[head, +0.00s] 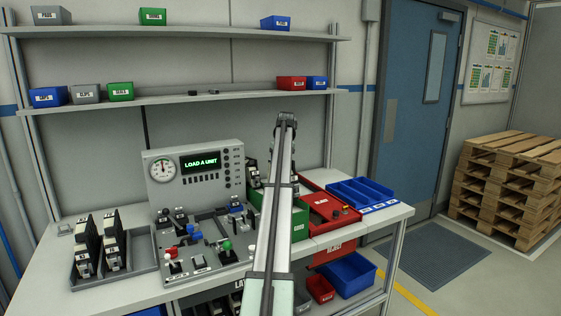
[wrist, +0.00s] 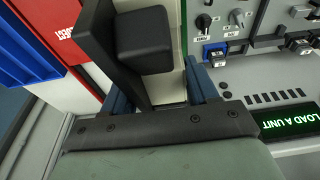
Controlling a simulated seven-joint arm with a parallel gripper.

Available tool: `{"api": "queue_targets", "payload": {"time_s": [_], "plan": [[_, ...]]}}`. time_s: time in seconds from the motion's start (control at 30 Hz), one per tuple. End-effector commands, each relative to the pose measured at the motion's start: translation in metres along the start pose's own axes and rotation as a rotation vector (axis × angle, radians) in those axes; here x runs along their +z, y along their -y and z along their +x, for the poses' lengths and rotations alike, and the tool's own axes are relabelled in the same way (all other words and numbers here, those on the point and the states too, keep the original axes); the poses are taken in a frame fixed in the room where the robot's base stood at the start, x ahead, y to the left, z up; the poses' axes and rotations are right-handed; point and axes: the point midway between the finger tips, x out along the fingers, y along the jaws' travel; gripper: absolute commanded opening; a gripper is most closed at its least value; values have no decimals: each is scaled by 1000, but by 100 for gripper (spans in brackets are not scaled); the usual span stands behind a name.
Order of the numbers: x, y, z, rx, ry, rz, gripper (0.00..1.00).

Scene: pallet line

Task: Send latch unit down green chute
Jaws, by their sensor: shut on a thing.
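The wrist view shows my gripper (wrist: 158,98) with blue fingers on both sides of a black and cream unit with a blocky black lever, which looks like the latch unit (wrist: 143,42). My gripper is shut on it. In the head view my arm hides most of the gripper and the unit; a dark and white part shows just left of the arm. The green chute (head: 301,222) shows in slivers on both sides of my arm, left of the red reject chute (head: 322,206). The unit is over or near the green chute; its height cannot be told.
A tester (head: 195,172) reads LOAD A UNIT, with a panel of levers and knobs (head: 205,262) before it. A rack (head: 133,268) holds black and white units at left. A blue bin (head: 362,194) stands at the right. Shelves with small bins hang above.

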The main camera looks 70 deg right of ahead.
Motion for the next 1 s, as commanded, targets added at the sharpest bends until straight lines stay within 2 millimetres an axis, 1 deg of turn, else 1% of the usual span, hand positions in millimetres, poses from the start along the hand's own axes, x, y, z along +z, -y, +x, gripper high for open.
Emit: {"api": "queue_targets", "payload": {"time_s": [0.2, 0.5, 0.7, 1.0], "plan": [[4, 0, 16, 0, 0, 0, 0], [7, 0, 33, 0, 0, 0, 0], [8, 0, 38, 0, -1, 0, 0], [8, 0, 39, 0, -1, 0, 0]]}}
